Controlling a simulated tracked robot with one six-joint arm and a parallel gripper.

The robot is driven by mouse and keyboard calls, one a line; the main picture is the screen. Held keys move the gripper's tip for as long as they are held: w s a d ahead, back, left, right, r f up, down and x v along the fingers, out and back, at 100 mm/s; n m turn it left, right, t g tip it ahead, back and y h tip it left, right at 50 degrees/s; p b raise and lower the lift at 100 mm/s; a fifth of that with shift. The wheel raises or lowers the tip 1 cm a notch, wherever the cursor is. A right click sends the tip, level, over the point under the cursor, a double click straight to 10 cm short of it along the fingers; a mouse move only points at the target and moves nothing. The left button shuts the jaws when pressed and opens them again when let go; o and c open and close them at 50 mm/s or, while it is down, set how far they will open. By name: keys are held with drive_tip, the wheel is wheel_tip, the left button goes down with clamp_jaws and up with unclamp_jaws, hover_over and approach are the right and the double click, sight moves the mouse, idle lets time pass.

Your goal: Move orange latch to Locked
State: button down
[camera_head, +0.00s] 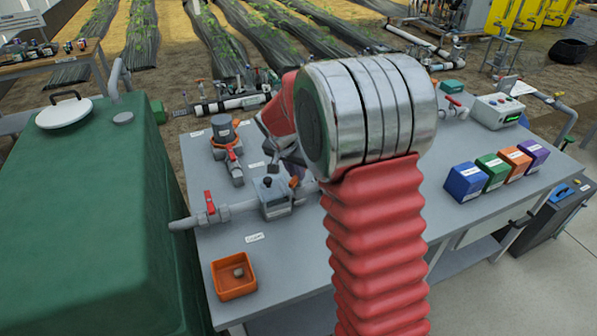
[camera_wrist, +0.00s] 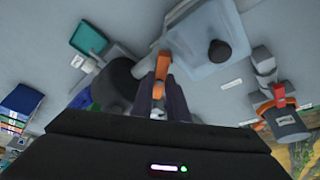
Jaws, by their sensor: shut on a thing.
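The orange latch (camera_wrist: 163,64) is between my gripper's dark fingers (camera_wrist: 163,88) in the wrist view. The fingers are shut on it. It sits at the edge of a pale grey-blue box (camera_wrist: 190,50) with a black knob (camera_wrist: 218,50). In the head view the box (camera_head: 273,206) stands in the pipe line on the grey bench, and a small orange bit (camera_head: 294,182) shows at its right. My arm hides much of the gripper and the area behind it there. I cannot read any Locked mark.
A red-handled valve (camera_head: 210,207) is left of the box. A filter with an orange ring (camera_head: 222,135) stands behind it. An orange bin (camera_head: 233,275) is at the bench's front left. Coloured boxes (camera_head: 490,172) stand at right. A green tank (camera_head: 90,200) borders the bench.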

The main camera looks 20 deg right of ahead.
drive_tip(key=m, duration=0.2)
drive_tip(key=m+g, duration=0.1)
drive_tip(key=shift+w+a+m+h, duration=0.2)
drive_tip(key=shift+m+h, duration=0.1)
drive_tip(key=shift+m, duration=0.1)
drive_tip(key=shift+w+m+g, duration=0.2)
drive_tip(key=shift+m+g, duration=0.8)
drive_tip(key=shift+m, duration=1.3)
drive_tip(key=c, duration=1.7)
unclamp_jaws()
drive_tip(key=shift+h, duration=0.3)
drive_tip(key=v, duration=1.3)
drive_tip(key=shift+w+a+r, duration=0.1)
drive_tip(key=shift+r, duration=0.25)
